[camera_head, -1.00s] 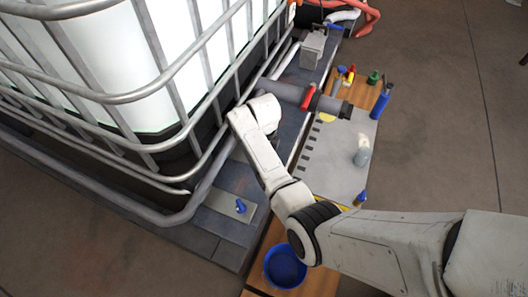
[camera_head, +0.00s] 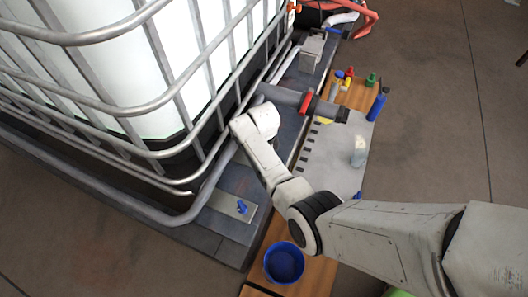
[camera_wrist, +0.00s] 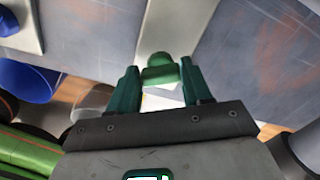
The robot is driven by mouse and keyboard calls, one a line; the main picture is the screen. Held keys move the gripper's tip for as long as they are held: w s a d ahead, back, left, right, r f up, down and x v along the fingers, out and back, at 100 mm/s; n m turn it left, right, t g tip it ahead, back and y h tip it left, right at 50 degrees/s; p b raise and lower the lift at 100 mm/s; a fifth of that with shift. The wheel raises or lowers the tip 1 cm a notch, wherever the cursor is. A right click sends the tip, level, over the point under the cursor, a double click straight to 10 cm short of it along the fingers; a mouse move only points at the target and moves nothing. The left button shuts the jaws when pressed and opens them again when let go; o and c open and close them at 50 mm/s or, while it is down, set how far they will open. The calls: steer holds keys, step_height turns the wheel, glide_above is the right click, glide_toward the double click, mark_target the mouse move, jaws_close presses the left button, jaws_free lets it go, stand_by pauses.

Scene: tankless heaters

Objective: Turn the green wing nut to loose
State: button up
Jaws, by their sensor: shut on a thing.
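The green wing nut (camera_wrist: 160,70) shows in the wrist view, between the tips of my gripper (camera_wrist: 159,76). Its rounded green top stands over a pale plate (camera_wrist: 175,30). My gripper's dark green fingers lie on either side of it and are shut on it. The nut's lower part is partly hidden, so its exact turn is hard to read. In the head view my arm reaches to the base of the tank, and its end hides both the gripper and the green nut.
A caged white tank (camera_head: 90,70) rises close left of my arm. A blue wing nut (camera_head: 242,207) sits on a plate nearby. A pipe with a red handle (camera_head: 306,103), several bottles, a blue bottle (camera_head: 377,104) and a blue bucket (camera_head: 284,263) are around. Open floor lies right.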

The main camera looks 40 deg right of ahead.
steer(key=n+p, duration=0.2)
steer(key=n, duration=0.2)
steer(key=shift+a+r+n, duration=0.1)
steer(key=shift+r+n, duration=0.05)
steer(key=shift+n, duration=0.15)
steer(key=n+p, duration=0.1)
steer(key=n, duration=0.4)
steer(key=shift+s+p, duration=0.2)
steer(key=shift+p, duration=0.15)
steer(key=n+p, duration=0.1)
steer(key=n, duration=0.4)
steer(key=shift+s+n, duration=0.1)
steer(key=shift+n, duration=0.3)
steer(key=n, duration=0.5)
steer(key=shift+p, duration=0.35)
steer(key=n, duration=0.6)
steer(key=shift+d, duration=0.2)
steer(key=n, duration=0.4)
steer(key=shift+d+n+p, duration=0.1)
steer(key=shift+n+p, duration=0.2)
steer(key=n, duration=0.4)
steer(key=shift+d, duration=0.1)
steer(key=n, duration=0.5)
steer(key=shift+n, duration=0.3)
